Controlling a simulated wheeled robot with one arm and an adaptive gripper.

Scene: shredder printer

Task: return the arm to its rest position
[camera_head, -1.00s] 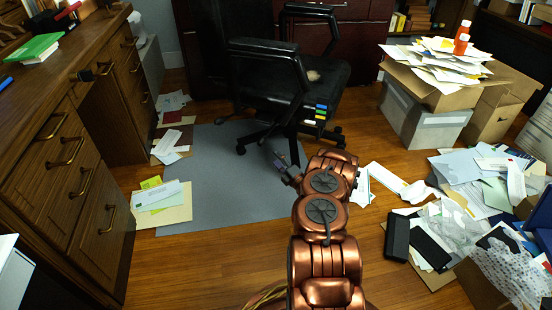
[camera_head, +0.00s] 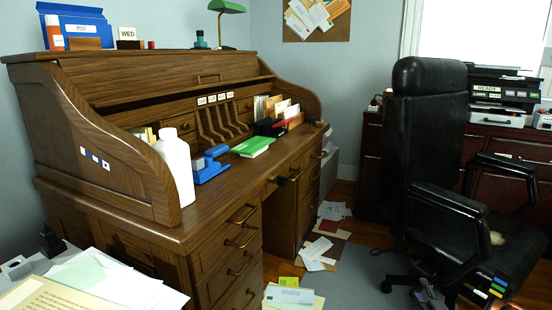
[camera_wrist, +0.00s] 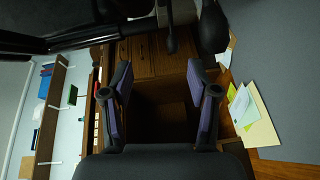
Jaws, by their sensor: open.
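My gripper (camera_wrist: 160,80) shows in the wrist view with its two dark, purple-padded fingers spread apart. Nothing is between the fingers. Beyond them are the desk's wooden drawers and its dark knee space.
The wooden roll-top desk (camera_head: 225,215) fills the left and holds a white bottle (camera_head: 175,160) and a blue stapler-like item (camera_head: 210,165). Papers (camera_head: 290,295) lie on the floor by the desk. The chair stands close to my gripper. A grey mat (camera_head: 355,280) lies between.

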